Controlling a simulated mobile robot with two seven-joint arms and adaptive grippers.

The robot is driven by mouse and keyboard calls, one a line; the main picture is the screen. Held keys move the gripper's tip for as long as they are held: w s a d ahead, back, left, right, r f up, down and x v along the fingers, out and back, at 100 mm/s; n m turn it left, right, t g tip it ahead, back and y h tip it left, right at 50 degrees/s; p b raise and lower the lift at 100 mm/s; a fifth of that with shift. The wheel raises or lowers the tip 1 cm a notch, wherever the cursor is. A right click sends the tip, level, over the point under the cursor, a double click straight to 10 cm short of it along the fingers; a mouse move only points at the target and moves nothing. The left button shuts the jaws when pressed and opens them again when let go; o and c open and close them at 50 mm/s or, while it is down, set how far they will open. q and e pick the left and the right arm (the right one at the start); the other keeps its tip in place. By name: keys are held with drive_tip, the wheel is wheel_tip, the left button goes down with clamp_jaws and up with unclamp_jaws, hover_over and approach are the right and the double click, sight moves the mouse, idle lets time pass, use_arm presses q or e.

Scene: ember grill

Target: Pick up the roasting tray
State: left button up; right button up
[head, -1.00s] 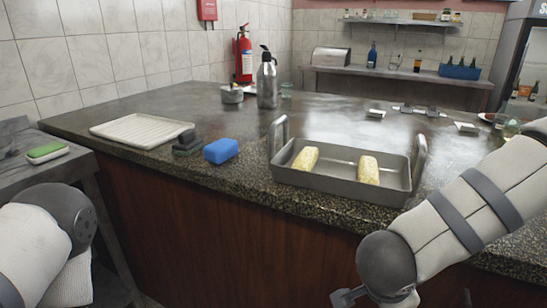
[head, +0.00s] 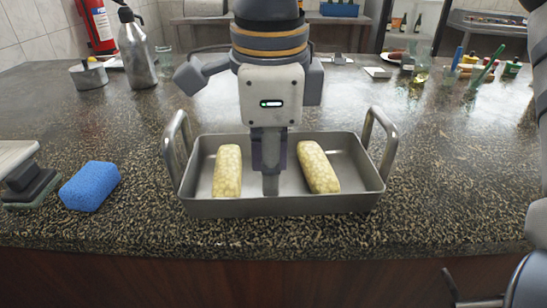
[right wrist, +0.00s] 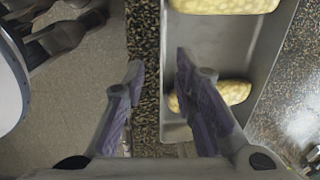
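The roasting tray (head: 284,205) is a grey metal pan with upright loop handles at its left and right ends. It sits on the speckled counter near the front edge. Two yellow corn cobs lie in it, a left one (head: 228,170) and a right one (head: 318,167). My right gripper (head: 270,187) points down at the tray's middle, between the cobs. In the right wrist view its fingers (right wrist: 158,65) are apart and empty, one over the tray's near side, the other over the counter edge. Whether they touch the tray I cannot tell.
A blue sponge (head: 90,186) and a dark scrubber (head: 30,186) lie left of the tray. A steel flask (head: 136,50) and small pot (head: 88,74) stand at the back left. Bottles and plates stand at the back right. The counter right of the tray is clear.

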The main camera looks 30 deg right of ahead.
sight(273, 199)
drive_tip(key=f, duration=0.5)
drive_tip(key=d+f, duration=0.1)
drive_tip(key=f, duration=0.1)
drive_tip(key=shift+w+f, duration=0.3)
clamp_jaws()
drive_tip(key=shift+w+r, duration=0.1)
